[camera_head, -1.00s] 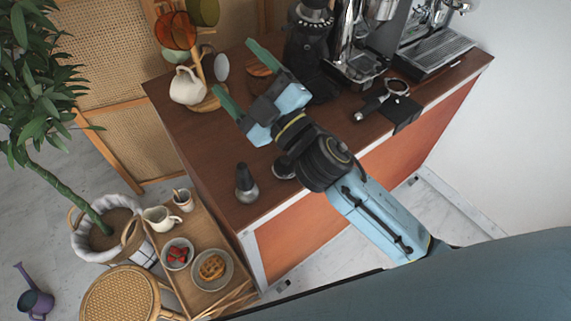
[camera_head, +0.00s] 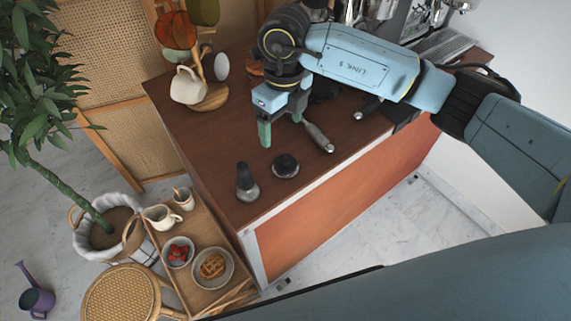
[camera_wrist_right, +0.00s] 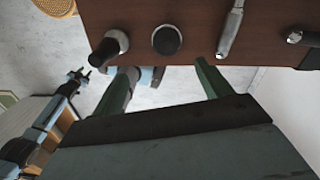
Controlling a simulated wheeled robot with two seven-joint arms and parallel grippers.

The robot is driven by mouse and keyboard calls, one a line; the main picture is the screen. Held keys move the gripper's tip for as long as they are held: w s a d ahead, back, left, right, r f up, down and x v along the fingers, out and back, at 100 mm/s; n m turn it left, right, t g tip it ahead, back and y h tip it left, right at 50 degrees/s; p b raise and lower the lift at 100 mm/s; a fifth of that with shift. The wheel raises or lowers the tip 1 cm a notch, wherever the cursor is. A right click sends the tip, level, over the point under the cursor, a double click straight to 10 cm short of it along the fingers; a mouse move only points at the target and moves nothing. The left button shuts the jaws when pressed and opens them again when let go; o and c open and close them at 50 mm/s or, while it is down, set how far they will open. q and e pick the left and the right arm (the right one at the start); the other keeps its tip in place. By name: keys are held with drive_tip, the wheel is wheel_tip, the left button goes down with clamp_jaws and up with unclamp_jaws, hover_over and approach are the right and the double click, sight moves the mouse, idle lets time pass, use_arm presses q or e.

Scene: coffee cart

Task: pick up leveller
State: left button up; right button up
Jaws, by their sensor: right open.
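The leveller (camera_head: 285,166), a round black disc with a silver rim, sits on the brown counter near its front edge. It also shows in the right wrist view (camera_wrist_right: 166,39), at the top, between the lines of my fingers. My right gripper (camera_head: 281,126) is open and empty, its green fingers pointing down behind the leveller and apart from it. The fingers show in the right wrist view (camera_wrist_right: 164,85) too. My left gripper is not in the head view; a small dark arm end at the left of the right wrist view is too unclear to judge.
A tamper-like tool (camera_head: 246,183) with a dark handle stands left of the leveller. A silver-handled tool (camera_head: 318,136) lies behind it to the right, close to my fingers. A wooden cup stand (camera_head: 210,98) holds mugs at the back left.

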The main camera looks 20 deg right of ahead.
sight(285, 158)
drive_tip(key=f, duration=0.4)
drive_tip(key=f+p, duration=0.1)
drive_tip(key=f, duration=0.8)
drive_tip(key=shift+w+d+f, duration=0.1)
drive_tip(key=shift+w+d, duration=0.05)
drive_tip(key=shift+d, duration=0.25)
drive_tip(key=c, duration=1.1)
